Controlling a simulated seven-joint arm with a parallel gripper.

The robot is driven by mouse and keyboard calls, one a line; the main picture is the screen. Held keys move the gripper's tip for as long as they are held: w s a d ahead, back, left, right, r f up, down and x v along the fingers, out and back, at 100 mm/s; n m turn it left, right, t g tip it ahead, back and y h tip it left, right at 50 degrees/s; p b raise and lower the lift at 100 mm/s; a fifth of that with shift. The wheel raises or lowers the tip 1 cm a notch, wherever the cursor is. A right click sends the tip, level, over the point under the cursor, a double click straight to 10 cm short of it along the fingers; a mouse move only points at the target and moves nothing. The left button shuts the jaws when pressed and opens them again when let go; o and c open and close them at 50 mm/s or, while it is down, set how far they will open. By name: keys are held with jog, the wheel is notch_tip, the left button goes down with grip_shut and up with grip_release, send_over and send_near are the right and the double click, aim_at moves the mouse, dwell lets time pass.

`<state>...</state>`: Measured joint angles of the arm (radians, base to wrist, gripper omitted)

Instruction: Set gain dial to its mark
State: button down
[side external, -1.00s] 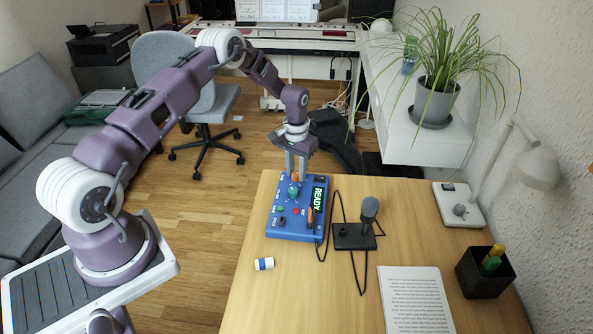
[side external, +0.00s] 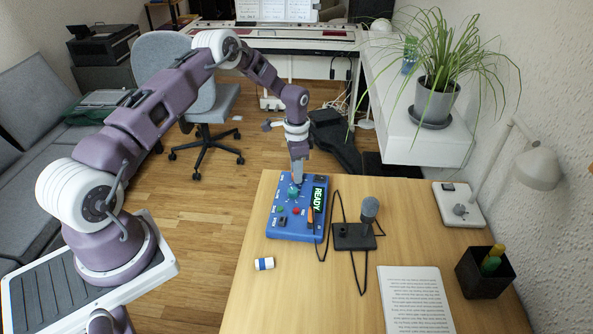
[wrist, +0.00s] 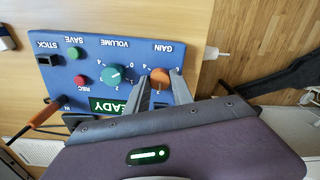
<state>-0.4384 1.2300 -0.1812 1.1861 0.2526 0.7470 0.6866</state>
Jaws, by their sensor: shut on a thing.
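The blue control box (side external: 284,229) lies on the wooden desk, and its display reads READY. In the wrist view the box (wrist: 97,51) appears upside down. The orange gain dial (wrist: 160,76) is at the box's far end, under the GAIN label. My gripper (wrist: 162,90) has its fingers on either side of this dial, shut on it. In the side view my gripper (side external: 297,178) points down at the far end of the box and hides the dial. The green volume dial (wrist: 115,75) is beside it. The gain dial's pointer and mark are hard to make out.
The box also has a green SAVE button (wrist: 74,53), a red REC button (wrist: 80,80) and a black stick (wrist: 43,60). A microphone on a stand (side external: 368,212) with a cable is right of the box. A small white-and-blue object (side external: 264,264) lies in front.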

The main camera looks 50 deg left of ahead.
jog(key=shift+m, duration=0.5)
jog(key=c, duration=1.1)
grip_release()
jog(key=shift+r, duration=0.15)
notch_tip(320, 180, up, 7)
jog(key=shift+f, duration=0.1)
